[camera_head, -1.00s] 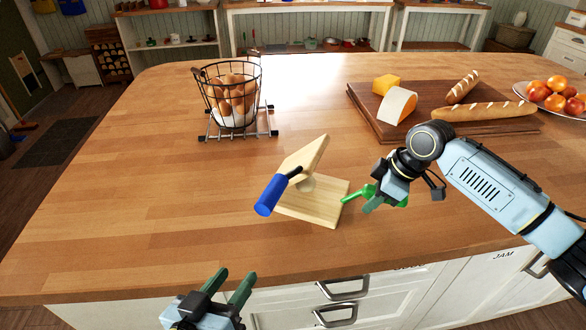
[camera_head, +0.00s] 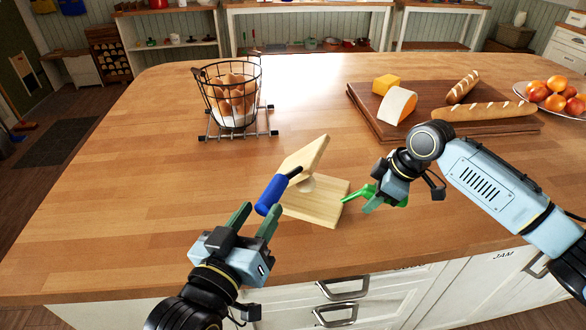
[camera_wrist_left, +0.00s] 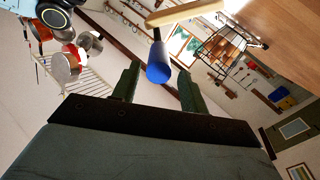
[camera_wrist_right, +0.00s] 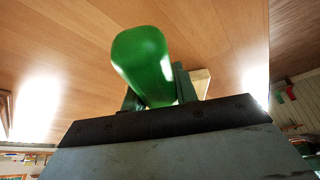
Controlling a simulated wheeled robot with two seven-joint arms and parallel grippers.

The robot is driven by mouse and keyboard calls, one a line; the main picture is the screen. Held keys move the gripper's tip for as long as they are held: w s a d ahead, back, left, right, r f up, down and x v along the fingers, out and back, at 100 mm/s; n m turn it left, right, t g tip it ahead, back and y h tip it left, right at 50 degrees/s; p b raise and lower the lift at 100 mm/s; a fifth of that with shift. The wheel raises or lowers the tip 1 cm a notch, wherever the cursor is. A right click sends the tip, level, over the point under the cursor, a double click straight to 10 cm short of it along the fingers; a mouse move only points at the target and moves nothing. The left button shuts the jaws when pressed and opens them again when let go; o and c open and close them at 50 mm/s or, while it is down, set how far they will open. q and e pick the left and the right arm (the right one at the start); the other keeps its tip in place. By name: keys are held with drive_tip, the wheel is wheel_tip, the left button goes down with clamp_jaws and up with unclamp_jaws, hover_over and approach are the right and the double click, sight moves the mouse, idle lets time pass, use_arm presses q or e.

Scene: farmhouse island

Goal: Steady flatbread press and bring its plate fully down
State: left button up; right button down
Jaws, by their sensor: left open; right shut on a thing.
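The flatbread press stands near the island's front edge. Its pale wooden base (camera_head: 318,208) lies flat and its upper plate (camera_head: 305,155) is tilted up, open. A blue handle (camera_head: 270,195) on a dark rod points toward the front left. A green handle (camera_head: 355,194) is on the base's right side. My right gripper (camera_head: 372,198) is shut on the green handle, which fills the right wrist view (camera_wrist_right: 145,65). My left gripper (camera_head: 257,213) is open just short of the blue handle; in the left wrist view the blue handle (camera_wrist_left: 157,68) appears between the fingers.
A wire basket of eggs (camera_head: 228,95) stands behind the press to the left. A dark board (camera_head: 376,125) with cheese and bread lies at the back right, beside a plate of fruit (camera_head: 556,98). The counter (camera_head: 130,210) left of the press is clear.

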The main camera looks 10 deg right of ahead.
use_arm(q)
drive_tip(key=shift+x, duration=1.25)
drive_tip(key=shift+f, duration=0.1)
clamp_jaws()
